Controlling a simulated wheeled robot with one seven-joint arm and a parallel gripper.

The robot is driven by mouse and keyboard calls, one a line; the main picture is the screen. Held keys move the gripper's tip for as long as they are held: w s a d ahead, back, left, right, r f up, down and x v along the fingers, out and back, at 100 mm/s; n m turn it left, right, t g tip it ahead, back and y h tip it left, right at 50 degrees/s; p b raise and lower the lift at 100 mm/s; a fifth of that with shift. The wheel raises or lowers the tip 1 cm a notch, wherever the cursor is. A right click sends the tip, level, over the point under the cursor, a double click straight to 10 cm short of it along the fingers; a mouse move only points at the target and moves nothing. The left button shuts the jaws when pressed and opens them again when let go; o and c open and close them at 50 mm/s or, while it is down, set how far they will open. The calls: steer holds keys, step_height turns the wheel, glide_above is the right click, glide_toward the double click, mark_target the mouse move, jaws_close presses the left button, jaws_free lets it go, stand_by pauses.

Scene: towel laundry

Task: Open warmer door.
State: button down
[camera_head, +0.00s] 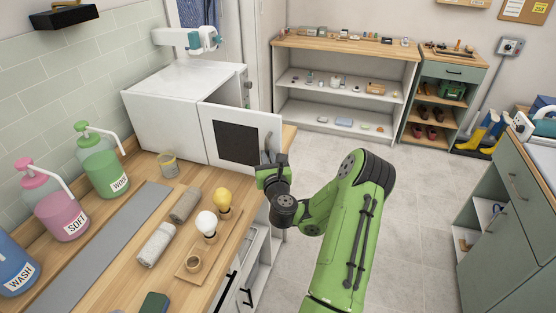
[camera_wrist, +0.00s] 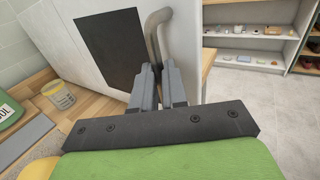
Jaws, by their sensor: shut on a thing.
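The warmer (camera_head: 165,100) is a white box on the wooden counter against the tiled wall. Its white door (camera_head: 242,114) has a dark window (camera_head: 236,143) and stands partly open, swung out from the box at its near side. The door also shows in the wrist view (camera_wrist: 66,41). My gripper (camera_head: 271,164) is at the door's free edge. In the wrist view, my gripper (camera_wrist: 157,72) is shut on the grey curved door handle (camera_wrist: 152,35). The inside of the warmer is mostly hidden behind the door.
The counter (camera_head: 128,215) holds soap pump bottles (camera_head: 103,172), a cup (camera_head: 168,165), rolled towels (camera_head: 156,244) and a wooden tray (camera_head: 187,268) with bulb-shaped items. A shelf unit (camera_head: 345,48) stands at the back. Open tiled floor lies right of the counter.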

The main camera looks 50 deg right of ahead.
steer(key=shift+w+a+r+b, duration=0.15)
steer(key=shift+a+b, duration=0.05)
steer(key=shift+a, duration=0.35)
steer(key=shift+w+a+r+b, duration=0.1)
steer(key=shift+a+b, duration=0.05)
steer(key=shift+a, duration=0.4)
steer(key=c, duration=1.6)
jaws_free()
steer(key=o, duration=0.4)
steer(key=shift+w+a+f+y, duration=0.15)
steer(key=shift+w+y, duration=0.15)
steer(key=shift+w, duration=0.1)
steer(key=shift+o, duration=0.2)
steer(key=shift+s, duration=0.1)
steer(key=shift+d+f, duration=0.1)
steer(key=shift+d, duration=0.1)
steer(key=shift+s, duration=0.1)
